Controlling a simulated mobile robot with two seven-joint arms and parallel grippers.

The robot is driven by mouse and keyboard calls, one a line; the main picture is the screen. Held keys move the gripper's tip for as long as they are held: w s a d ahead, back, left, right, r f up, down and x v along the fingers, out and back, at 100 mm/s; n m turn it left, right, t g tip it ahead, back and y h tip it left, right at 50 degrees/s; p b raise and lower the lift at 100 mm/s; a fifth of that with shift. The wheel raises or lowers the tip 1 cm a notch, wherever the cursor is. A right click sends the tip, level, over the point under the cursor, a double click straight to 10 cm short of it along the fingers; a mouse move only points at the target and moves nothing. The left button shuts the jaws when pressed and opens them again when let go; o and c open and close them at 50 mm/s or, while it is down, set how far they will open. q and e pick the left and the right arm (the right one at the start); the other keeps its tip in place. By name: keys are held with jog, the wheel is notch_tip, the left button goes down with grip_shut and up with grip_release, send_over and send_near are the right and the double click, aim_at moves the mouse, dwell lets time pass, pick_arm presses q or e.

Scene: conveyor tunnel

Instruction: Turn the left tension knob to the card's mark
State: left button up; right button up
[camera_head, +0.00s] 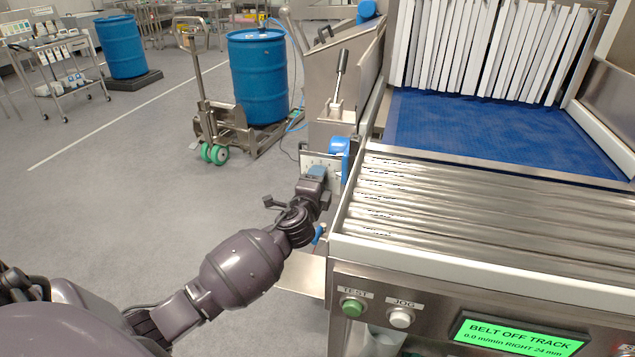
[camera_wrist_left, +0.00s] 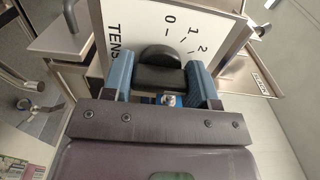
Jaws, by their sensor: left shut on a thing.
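In the left wrist view, a black knob (camera_wrist_left: 160,68) with a rounded top sits in front of a white scale plate (camera_wrist_left: 215,20). The plate shows 0, 1 and 2 with ticks and part of the word TENSION. The tick under 0 is just above the knob; I cannot make out a pointer on it. My left gripper (camera_wrist_left: 162,80) has its blue-padded fingers on either side of the knob, shut on it. In the head view, my left gripper (camera_head: 317,174) is at the white plate (camera_head: 335,164) on the conveyor's left side, mostly hiding the knob. No card's mark is distinguishable.
Metal rollers (camera_head: 450,200) and a blue belt (camera_head: 470,125) lie right of my arm. A green display (camera_head: 520,338) reads BELT OFF TRACK, 0.0 m/min, RIGHT 24 mm. A lever (camera_head: 340,75) stands behind the gripper. Floor at left is clear up to a pallet truck (camera_head: 225,130).

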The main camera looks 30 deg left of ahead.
pick_arm(q)
jog(key=o, duration=0.9)
jog(key=shift+s, duration=0.1)
jog(key=p+v, duration=0.1)
jog(key=v, duration=0.9)
jog(key=shift+s+d, duration=0.1)
jog(key=shift+s, duration=0.2)
